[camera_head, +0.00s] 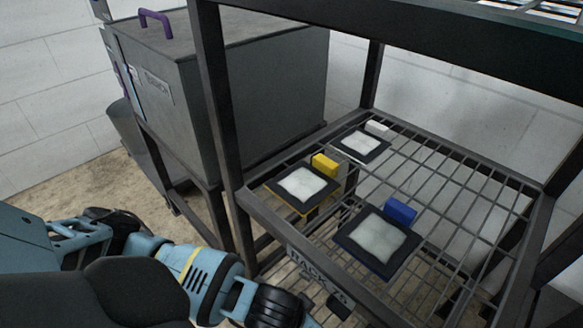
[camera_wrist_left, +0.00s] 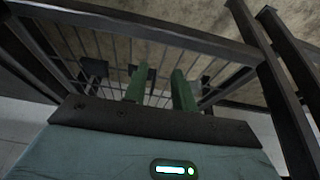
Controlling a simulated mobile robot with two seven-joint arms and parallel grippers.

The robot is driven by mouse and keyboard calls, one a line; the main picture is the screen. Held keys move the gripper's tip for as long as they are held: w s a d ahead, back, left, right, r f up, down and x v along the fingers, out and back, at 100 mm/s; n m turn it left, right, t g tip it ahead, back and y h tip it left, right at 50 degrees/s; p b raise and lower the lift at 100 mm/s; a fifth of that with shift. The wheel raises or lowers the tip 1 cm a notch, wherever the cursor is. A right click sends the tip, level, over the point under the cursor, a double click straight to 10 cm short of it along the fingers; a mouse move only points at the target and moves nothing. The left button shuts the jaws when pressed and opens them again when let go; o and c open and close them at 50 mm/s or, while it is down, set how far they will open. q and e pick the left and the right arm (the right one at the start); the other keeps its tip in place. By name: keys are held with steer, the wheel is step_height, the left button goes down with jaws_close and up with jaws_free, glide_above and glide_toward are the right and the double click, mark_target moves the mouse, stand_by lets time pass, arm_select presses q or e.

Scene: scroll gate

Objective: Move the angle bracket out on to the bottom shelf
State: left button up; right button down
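The bottom shelf (camera_head: 455,190) is a dark wire-grid shelf in a black rack. I cannot make out an angle bracket in either view. My left arm comes in from the lower left in the head view and ends near the shelf's front corner; its fingers are not clearly seen there. In the left wrist view my left gripper (camera_wrist_left: 159,72) shows two green fingers apart with nothing seen between them. They point towards a wire grid (camera_wrist_left: 112,50) with dark bars. My right gripper is in neither view.
Three dark square trays with pale pads lie on the shelf: one by a yellow block (camera_head: 325,165), one by a blue block (camera_head: 400,211), one by a white block (camera_head: 377,128). A grey box (camera_head: 240,90) with a purple handle stands left. The shelf's right side is bare.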

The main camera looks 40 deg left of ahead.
arm_select(q)
steer(key=s+b, duration=0.2)
steer(key=s, duration=0.1)
steer(key=shift+s+a, duration=0.15)
stand_by(0.5)
steer(key=shift+r, duration=0.1)
